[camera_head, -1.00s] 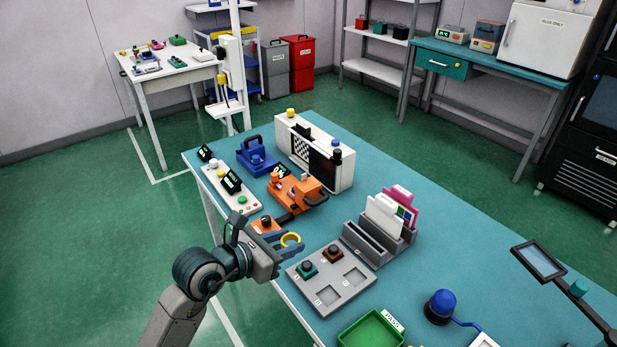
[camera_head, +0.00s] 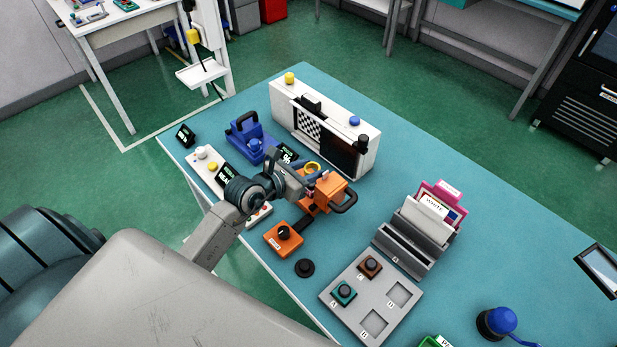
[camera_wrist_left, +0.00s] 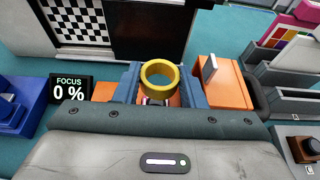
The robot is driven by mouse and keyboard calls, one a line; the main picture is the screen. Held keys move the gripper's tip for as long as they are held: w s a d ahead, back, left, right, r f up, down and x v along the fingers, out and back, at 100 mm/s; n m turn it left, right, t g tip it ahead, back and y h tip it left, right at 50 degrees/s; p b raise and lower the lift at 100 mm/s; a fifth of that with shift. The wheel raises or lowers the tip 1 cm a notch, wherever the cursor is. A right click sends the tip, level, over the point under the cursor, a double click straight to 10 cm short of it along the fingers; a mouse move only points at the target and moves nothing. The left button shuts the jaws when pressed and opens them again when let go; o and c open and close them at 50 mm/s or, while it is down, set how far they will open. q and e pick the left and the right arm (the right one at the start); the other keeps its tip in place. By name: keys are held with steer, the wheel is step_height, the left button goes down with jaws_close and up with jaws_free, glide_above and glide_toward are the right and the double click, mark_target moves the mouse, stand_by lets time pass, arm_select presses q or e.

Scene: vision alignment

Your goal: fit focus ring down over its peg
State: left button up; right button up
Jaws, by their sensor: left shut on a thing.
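The yellow focus ring (camera_head: 312,168) is between the blue-grey fingers of my left gripper (camera_head: 306,174), over the orange fixture (camera_head: 328,191). The left wrist view shows the ring (camera_wrist_left: 159,75) upright in its opening, with a finger on each side, and the orange fixture (camera_wrist_left: 223,85) behind and to the right. A small pinkish part shows just below the ring; I cannot tell whether it is the peg. The peg is not clearly visible, and ring and fixture appear apart. A display (camera_wrist_left: 69,89) reads FOCUS 0 %. My right gripper is not in view.
A white box with a checkered panel (camera_head: 310,127) stands behind the fixture, and a blue fixture (camera_head: 250,143) to its left. An orange knob box (camera_head: 284,239), black disc (camera_head: 305,268) and grey tray (camera_head: 345,315) lie nearer.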

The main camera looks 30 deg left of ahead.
arm_select(q)
steer(key=shift+s+f, duration=0.1)
steer(key=shift+f, duration=0.35)
step_height(320, 180, down, 2)
steer(key=shift+f, duration=1)
steer(key=shift+f+b, duration=0.3)
steer(key=o, duration=0.8)
steer(key=shift+c, duration=0.2)
steer(key=shift+r, duration=0.1)
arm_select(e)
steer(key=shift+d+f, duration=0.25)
